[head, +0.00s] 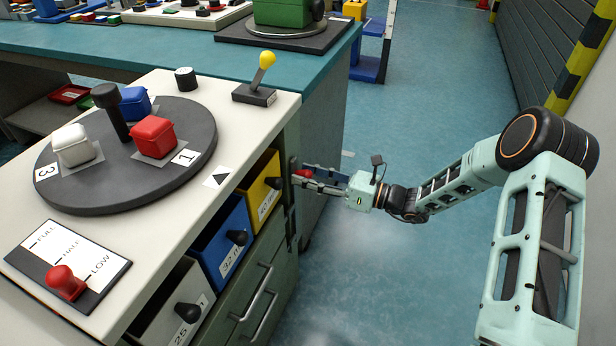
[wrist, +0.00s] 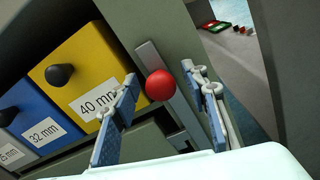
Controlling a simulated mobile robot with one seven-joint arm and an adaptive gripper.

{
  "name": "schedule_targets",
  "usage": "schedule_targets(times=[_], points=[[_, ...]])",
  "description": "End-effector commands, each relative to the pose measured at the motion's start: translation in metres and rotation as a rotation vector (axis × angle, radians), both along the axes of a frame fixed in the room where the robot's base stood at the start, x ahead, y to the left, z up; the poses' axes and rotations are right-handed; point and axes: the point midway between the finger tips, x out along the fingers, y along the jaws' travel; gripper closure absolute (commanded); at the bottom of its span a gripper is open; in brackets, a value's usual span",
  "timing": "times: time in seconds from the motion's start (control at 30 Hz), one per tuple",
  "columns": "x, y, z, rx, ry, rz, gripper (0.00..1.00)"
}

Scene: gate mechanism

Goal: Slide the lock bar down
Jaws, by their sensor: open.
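The lock bar (wrist: 148,56) is a flat grey bar on the cabinet's end post, and it carries a round red knob (wrist: 160,85). In the head view the red knob (head: 303,173) shows at the cabinet's right edge, partly hidden by my fingers. My gripper (head: 301,175) is open there. In the wrist view my gripper (wrist: 160,74) has one finger on each side of the knob, with visible gaps. I cannot tell how deep the knob sits between the fingers. The bar's lower part shows between the fingers.
Yellow (head: 262,186), blue (head: 222,242) and white (head: 178,305) drawers with black knobs lie left of the bar. A turntable (head: 130,170) with coloured blocks and a yellow-tipped lever (head: 262,75) stand on the bench top.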

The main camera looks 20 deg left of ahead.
Motion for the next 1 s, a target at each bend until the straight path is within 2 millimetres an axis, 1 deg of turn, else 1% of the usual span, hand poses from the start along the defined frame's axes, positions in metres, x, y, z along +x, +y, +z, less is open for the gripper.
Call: schedule_targets(times=[0.2,0.23,0.5,0.6,0.87,0.93,1.0], points=[[0.000,0.000,0.000,0.000,0.000,-0.001,0.59],[0.000,0.000,0.000,0.000,0.000,-0.001,0.61],[0.000,0.000,0.000,0.000,0.000,-0.001,0.91],[0.000,0.000,0.000,0.000,0.000,-0.001,1.00],[0.000,0.000,-0.002,0.000,0.000,-0.001,1.00],[0.000,0.000,-0.009,0.000,0.002,-0.001,1.00],[0.000,0.000,-0.020,0.001,0.002,-0.001,1.00]])
